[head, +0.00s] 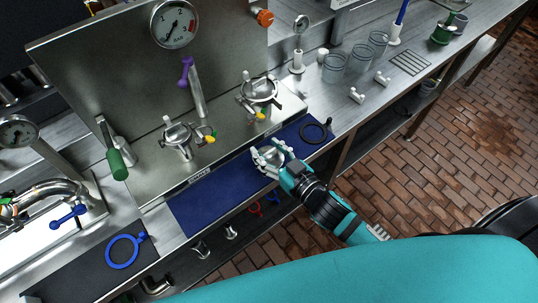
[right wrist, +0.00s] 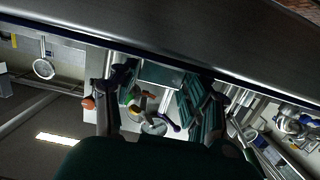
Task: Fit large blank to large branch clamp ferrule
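My right gripper (head: 268,157) is low over the blue mat at the front of the bench. A round silver piece, which may be the large blank (head: 270,155), shows among its fingers. I cannot tell whether they grip it or only surround it. In the right wrist view the fingers of the right gripper (right wrist: 160,95) stand apart, with no clear contact visible. Two round clamp ferrules stand on the steel panel: a left one (head: 178,138) and a right one (head: 259,90), which looks slightly larger. My left gripper is out of view.
The blue mat (head: 205,203) has bare room left of the gripper. A black ring (head: 316,132) lies at its right end. A pressure gauge (head: 174,24), a purple-handled valve (head: 187,70) and a green-handled part (head: 117,164) rise behind. Glass beakers (head: 335,67) stand to the right.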

